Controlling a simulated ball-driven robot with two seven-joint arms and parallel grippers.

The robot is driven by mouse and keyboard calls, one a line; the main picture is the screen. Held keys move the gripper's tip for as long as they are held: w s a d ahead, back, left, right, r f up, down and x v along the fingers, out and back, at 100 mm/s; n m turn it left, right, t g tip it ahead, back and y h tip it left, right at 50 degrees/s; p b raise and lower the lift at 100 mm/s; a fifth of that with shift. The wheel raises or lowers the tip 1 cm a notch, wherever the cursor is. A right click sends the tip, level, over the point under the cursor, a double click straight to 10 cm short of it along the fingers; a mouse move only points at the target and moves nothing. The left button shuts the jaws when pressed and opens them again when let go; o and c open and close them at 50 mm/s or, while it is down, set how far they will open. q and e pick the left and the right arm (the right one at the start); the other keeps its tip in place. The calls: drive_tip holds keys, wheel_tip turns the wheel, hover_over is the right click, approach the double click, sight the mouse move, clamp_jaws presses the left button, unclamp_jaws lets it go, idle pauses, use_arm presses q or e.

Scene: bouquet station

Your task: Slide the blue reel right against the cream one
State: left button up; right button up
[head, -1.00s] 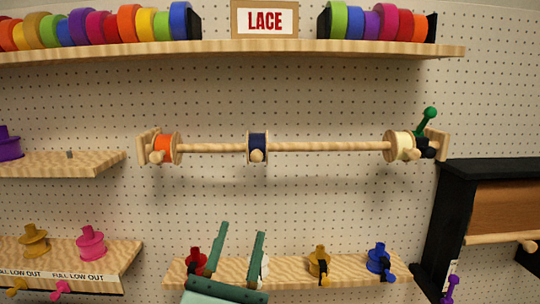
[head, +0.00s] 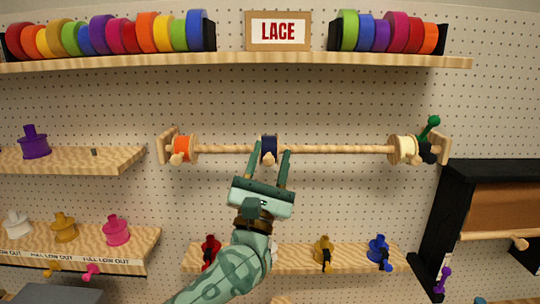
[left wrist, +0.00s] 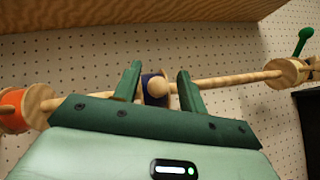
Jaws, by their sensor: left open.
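The blue reel (head: 269,149) sits on the wooden rod (head: 340,150) near its middle, with a round knob on its front. It also shows in the left wrist view (left wrist: 154,88). The cream reel (head: 402,150) is at the rod's right end, well apart from the blue one. The orange reel (head: 183,148) is at the left end. My left gripper (head: 270,152) is open, with one finger on each side of the blue reel. The left wrist view shows small gaps beside the reel, and whether the fingertips touch it I cannot tell. My right gripper is not in view.
A green-handled black clamp (head: 429,140) is by the rod's right end bracket. A shelf with coloured rolls (head: 240,63) runs above. A lower shelf (head: 295,259) holds several small spools. A black-framed box (head: 445,220) stands at the right. The rod between blue and cream is clear.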

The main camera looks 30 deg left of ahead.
use_arm(q)
drive_tip(key=shift+a, duration=0.15)
drive_tip(key=shift+c, duration=0.3)
drive_tip(key=shift+s, duration=0.1)
drive_tip(key=c, duration=0.6)
clamp_jaws()
drive_tip(key=w+d+b, duration=0.1)
drive_tip(key=w+d, duration=0.4)
drive_tip(key=d, duration=0.3)
drive_tip(key=w+d+b, duration=0.2)
drive_tip(key=w+d, duration=0.3)
drive_tip(key=d, duration=0.4)
drive_tip(key=shift+w, duration=0.25)
